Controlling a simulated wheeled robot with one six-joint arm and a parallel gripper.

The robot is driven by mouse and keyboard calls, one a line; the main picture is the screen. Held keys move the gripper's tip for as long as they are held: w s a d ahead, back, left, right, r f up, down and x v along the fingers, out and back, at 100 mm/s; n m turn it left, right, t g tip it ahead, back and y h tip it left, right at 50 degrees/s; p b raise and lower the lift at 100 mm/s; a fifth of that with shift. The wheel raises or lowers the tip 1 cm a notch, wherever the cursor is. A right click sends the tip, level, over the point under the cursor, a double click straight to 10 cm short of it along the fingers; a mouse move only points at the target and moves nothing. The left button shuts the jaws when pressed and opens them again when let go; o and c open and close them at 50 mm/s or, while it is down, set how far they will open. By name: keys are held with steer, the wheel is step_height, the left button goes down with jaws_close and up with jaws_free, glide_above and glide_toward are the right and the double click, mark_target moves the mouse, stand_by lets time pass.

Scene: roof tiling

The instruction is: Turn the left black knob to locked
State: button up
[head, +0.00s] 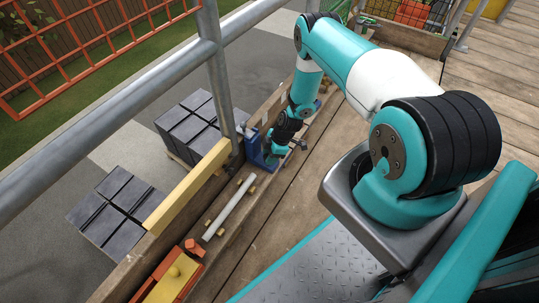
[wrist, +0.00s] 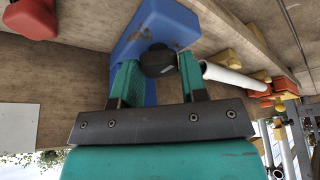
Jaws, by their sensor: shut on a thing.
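In the wrist view, the black knob (wrist: 158,60) sits on a worn blue block (wrist: 150,22) mounted by the timber. My gripper (wrist: 157,75) has its two teal fingers on either side of the knob and is shut on it. The knob's lock marking cannot be read. In the head view, the blue block (head: 252,148) stands at the toe board beside the scaffold post, and my gripper (head: 268,156) is down against it. The knob is hidden there by my arm.
A grey pipe (head: 230,207) lies on wooden blocks along the boards. An orange and yellow tool (head: 172,275) lies at the front. A red object (wrist: 32,18) shows upper left in the wrist view.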

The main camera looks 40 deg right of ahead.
steer(key=shift+s+m, duration=0.1)
steer(key=shift+m, duration=0.2)
steer(key=m+t+h+p, duration=0.1)
steer(key=m+p, duration=0.1)
steer(key=m, duration=0.1)
steer(key=shift+s+a+r+m, duration=0.1)
steer(key=shift+m, duration=0.2)
steer(key=m+h+p, duration=0.1)
steer(key=m, duration=0.1)
steer(key=m+t+h+p, duration=0.1)
steer(key=m, duration=0.2)
steer(key=shift+a, duration=0.15)
steer(key=m+h, duration=0.1)
steer(key=m, duration=0.2)
steer(key=m+h, duration=0.1)
steer(key=m, duration=0.1)
steer(key=shift+a+m, duration=0.15)
steer(key=shift+m, duration=0.25)
steer(key=shift+m+h, duration=0.9)
steer(key=shift+m, duration=1.7)
steer(key=shift+g, duration=0.3)
steer(key=o, duration=0.9)
